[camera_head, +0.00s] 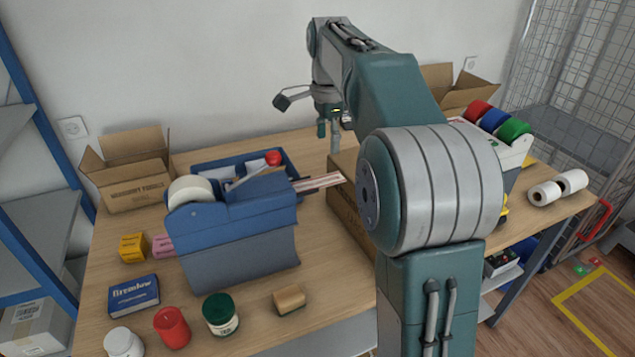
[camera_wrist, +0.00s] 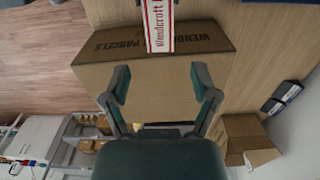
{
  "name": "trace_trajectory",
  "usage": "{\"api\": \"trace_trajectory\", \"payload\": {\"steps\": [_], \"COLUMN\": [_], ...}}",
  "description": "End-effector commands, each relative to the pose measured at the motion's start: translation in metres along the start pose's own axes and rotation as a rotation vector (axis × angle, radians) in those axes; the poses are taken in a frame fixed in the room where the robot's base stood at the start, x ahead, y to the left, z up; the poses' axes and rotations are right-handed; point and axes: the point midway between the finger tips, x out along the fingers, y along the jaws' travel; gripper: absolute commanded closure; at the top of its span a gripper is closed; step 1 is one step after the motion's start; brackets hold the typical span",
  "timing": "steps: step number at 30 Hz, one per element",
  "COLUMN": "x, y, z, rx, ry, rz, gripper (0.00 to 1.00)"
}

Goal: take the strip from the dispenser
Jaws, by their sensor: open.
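The blue tape dispenser (camera_head: 235,225) stands on the counter at the left, with a white roll and a lever with a red knob. A white strip with red edges (camera_head: 318,182) sticks out from its right side towards the brown parcel. In the wrist view the printed strip (camera_wrist: 160,25) hangs at the top, over the parcel (camera_wrist: 150,75), ahead of my fingertips. My gripper (camera_head: 334,130) is above and behind the strip's free end, apart from it. The wrist view shows my gripper (camera_wrist: 162,90) open, with nothing between its fingers. My arm hides part of the parcel in the head view.
An open carton (camera_head: 130,185) stands at the back left. Small boxes, jars and a sponge (camera_head: 289,299) lie around the dispenser's left and front. A wire cage (camera_head: 580,80) is beyond.

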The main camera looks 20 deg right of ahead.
Motion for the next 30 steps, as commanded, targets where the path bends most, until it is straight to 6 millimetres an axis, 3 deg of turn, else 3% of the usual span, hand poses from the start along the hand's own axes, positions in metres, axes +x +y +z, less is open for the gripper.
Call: {"api": "trace_trajectory", "payload": {"steps": [21, 30], "x": [0.074, 0.09], "y": [0.001, 0.0], "z": [0.0, 0.0], "rx": [-0.002, -0.002], "ry": [0.0, 0.0], "rz": [0.002, -0.001], "gripper": [0.23, 0.23]}}
